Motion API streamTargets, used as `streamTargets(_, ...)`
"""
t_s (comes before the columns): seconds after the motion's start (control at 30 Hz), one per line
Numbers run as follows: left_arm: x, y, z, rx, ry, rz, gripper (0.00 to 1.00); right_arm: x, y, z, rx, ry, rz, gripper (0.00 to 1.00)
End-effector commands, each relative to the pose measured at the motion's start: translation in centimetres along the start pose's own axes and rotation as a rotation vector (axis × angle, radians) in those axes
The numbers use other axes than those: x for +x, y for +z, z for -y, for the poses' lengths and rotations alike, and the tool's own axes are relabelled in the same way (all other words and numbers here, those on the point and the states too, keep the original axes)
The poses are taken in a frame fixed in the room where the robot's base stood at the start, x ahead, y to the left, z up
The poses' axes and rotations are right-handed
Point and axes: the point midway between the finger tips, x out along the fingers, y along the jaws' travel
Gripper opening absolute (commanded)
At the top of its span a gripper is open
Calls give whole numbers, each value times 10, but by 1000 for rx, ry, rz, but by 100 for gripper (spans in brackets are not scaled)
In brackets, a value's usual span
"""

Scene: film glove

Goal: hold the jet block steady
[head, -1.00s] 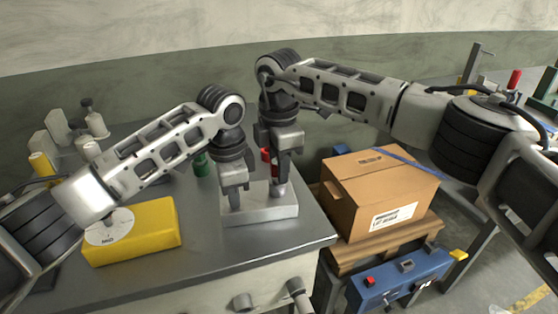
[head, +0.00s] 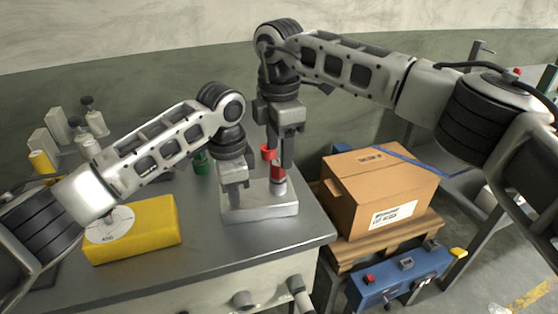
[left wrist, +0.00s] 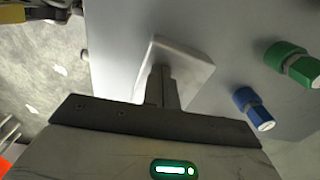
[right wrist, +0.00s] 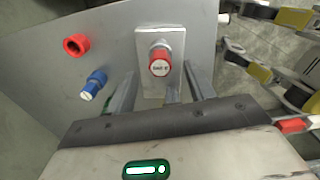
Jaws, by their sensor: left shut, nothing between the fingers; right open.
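The jet block (head: 260,209) is a pale grey rectangular block lying flat near the bench's front right corner. It also shows in the left wrist view (left wrist: 197,68) and the right wrist view (right wrist: 150,88). A red-capped jet (head: 279,174) stands upright on its right part; the right wrist view shows its labelled cap (right wrist: 160,63). My left gripper (head: 236,203) is shut and empty, pointing down at the block's left part; I cannot tell if its tips touch. My right gripper (head: 279,158) is open above the block, its fingers apart on either side of the jet.
A green fitting (head: 201,163) stands behind my left gripper. A yellow box (head: 150,228) sits at left. A cardboard box (head: 380,190) stands right of the bench, on a pallet.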

Motion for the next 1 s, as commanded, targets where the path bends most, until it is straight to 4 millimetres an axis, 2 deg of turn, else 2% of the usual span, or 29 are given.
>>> streamTargets(0.03, 7, 1, -3, 1, 12, 9, 0, -12, 0, -1, 0, 4, 1, 54)
streamTargets(0.2, 7, 1, -3, 1, 12, 9, 0, -46, -1, 0, 0, 3, 1, 54)
streamTargets(0.4, 7, 1, -3, 1, 12, 9, 0, -68, 0, 1, 1, 1, 0, 54)
streamTargets(1.0, 5, 1, -3, 1, 11, 9, 0, -72, -1, 1, -1, 0, 0, 54)
